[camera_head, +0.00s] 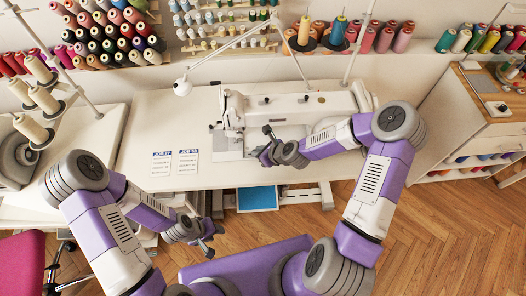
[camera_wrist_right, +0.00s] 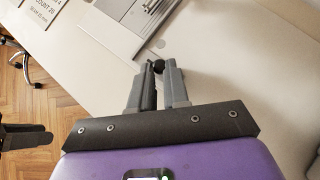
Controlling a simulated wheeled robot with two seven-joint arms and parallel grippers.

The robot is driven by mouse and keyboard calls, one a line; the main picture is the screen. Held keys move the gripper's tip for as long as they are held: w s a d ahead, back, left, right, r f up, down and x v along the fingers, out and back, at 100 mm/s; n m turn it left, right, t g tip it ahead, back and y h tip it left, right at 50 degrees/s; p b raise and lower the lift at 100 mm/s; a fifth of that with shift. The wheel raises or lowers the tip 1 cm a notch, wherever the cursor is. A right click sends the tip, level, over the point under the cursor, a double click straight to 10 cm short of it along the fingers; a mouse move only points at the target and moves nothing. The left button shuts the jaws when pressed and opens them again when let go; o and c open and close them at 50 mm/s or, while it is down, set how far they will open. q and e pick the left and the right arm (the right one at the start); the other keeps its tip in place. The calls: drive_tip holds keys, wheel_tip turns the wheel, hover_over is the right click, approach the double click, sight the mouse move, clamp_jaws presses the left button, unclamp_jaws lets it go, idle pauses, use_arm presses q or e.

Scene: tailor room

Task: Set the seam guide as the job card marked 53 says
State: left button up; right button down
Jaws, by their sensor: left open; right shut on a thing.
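Two job cards lie on the white table left of the sewing machine: the card marked 27 (camera_head: 161,164) and the card marked 53 (camera_head: 188,163). Their small print is too small to read in the head view. My right gripper (camera_head: 259,153) is at the front of the machine bed. In the right wrist view its fingers (camera_wrist_right: 157,80) are shut on a small dark round knob (camera_wrist_right: 158,67) beside the metal plate. Whether this knob belongs to the seam guide is not clear. My left gripper (camera_head: 208,239) is open and empty, low in front of the table.
The white sewing machine (camera_head: 290,107) stands behind my right gripper. A card edge (camera_wrist_right: 38,12) shows in the wrist view, cut off by the frame. A blue panel (camera_head: 257,198) is below the table. Thread racks line the wall.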

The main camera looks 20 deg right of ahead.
drive_tip(key=shift+d, duration=0.2)
drive_tip(key=c, duration=1.1)
unclamp_jaws()
drive_tip(key=shift+w+f, duration=0.15)
drive_tip(key=p+v, duration=0.1)
drive_tip(key=v, duration=0.6)
drive_tip(key=shift+s+r+p, duration=0.25)
drive_tip(key=shift+p, duration=0.1)
